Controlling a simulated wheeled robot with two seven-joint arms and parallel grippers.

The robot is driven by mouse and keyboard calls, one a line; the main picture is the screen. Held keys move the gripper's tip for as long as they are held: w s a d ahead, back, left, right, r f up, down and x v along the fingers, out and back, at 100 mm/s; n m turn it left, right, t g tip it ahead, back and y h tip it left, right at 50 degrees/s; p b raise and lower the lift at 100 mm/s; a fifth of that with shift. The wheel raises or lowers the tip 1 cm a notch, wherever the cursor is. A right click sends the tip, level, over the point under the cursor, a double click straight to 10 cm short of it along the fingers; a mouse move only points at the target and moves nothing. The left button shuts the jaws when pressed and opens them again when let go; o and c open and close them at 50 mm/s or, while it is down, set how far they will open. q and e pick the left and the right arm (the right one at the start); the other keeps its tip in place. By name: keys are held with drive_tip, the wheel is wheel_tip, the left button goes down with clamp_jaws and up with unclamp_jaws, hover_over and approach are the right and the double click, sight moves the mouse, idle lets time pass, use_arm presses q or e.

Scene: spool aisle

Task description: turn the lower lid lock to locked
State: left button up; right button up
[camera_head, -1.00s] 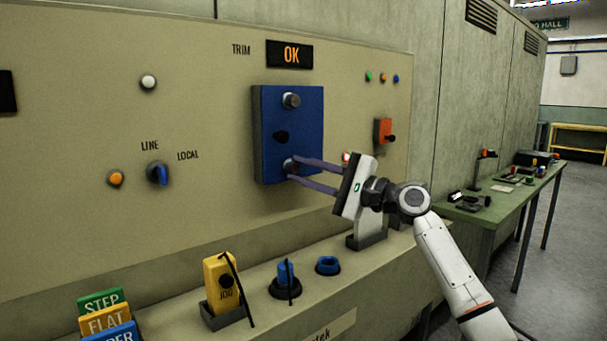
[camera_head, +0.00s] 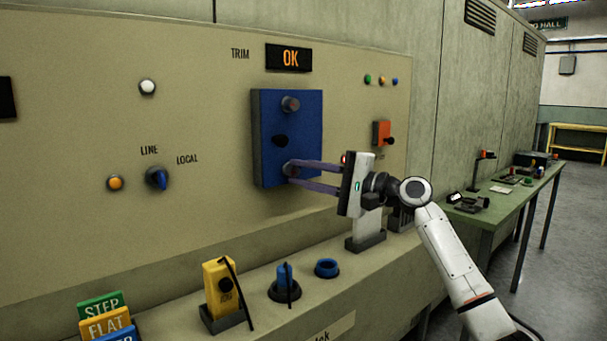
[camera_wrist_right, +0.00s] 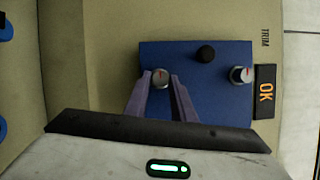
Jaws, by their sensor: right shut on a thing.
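The blue lid box (camera_head: 302,135) is on the beige panel under the OK display. Its upper lock (camera_head: 291,104) is a round grey knob, with a black knob (camera_head: 280,140) below it. The lower lid lock (camera_head: 289,169) is a grey knob near the box's bottom edge. My right gripper (camera_head: 291,173) reaches in from the right with its two long purple fingers around the lower lock, shut on it. In the right wrist view the lower lock (camera_wrist_right: 160,77) shows a red mark and sits between the fingertips. My left gripper is not in view.
An orange switch (camera_head: 381,134) is right of the box. A LINE/LOCAL selector (camera_head: 157,178) is at left. A green table (camera_head: 500,205) stands at right.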

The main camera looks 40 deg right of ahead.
drive_tip(key=o, duration=1.1)
drive_tip(key=shift+c, duration=0.2)
drive_tip(key=b+v, duration=0.2)
drive_tip(key=v, duration=0.8)
drive_tip(key=shift+s, duration=0.15)
